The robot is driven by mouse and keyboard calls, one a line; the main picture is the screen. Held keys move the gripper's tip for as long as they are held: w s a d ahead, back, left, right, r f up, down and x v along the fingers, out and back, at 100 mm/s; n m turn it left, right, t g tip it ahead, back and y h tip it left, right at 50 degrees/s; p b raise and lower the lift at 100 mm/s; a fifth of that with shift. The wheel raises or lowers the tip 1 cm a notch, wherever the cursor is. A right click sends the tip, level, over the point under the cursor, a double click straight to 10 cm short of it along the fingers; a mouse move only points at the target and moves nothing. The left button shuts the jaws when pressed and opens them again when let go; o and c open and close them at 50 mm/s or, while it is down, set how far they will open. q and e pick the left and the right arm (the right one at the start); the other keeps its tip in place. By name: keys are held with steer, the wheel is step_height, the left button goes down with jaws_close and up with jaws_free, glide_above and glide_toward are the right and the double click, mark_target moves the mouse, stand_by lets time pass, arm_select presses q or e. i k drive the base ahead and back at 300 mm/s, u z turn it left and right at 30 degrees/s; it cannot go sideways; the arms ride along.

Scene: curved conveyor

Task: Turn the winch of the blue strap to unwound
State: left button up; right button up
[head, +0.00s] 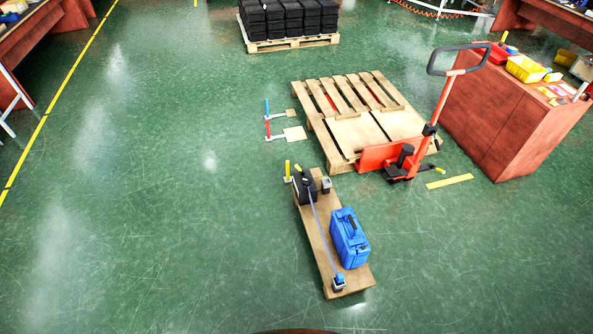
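A thin blue strap (321,228) runs along a wooden board (312,232) on the floor. Its near end meets a small dark block with a blue top (339,282) at the board's near end. Its far end meets a black object (303,188) with yellow upright parts beside it. A small grey block (326,185) sits to the right of the black object. Which of these is the blue strap's winch is too small to tell, and so is its wound state. A blue case (349,238) stands on the board, right of the strap. Neither of my grippers is in view.
A wooden pallet (352,132) with an orange pallet jack (397,158) is behind the board. A reddish-brown cabinet (505,125) stands to the right. Small blue and red posts (267,120) stand left of the pallet. Black crates (287,18) are far back. The left floor is clear.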

mark_target(306, 180)
steer(key=u, duration=0.4)
steer(key=k, duration=0.95)
steer(key=u, duration=0.8)
steer(key=i, duration=2.35)
steer(key=z, duration=0.15)
steer(key=i, duration=2.05)
steer(key=z, duration=0.7)
steer(key=i, duration=1.35)
steer(key=z, duration=1.85)
steer(key=i, duration=0.95)
steer(key=z, duration=1.05)
steer(key=i, duration=0.25)
steer(key=z, duration=0.05)
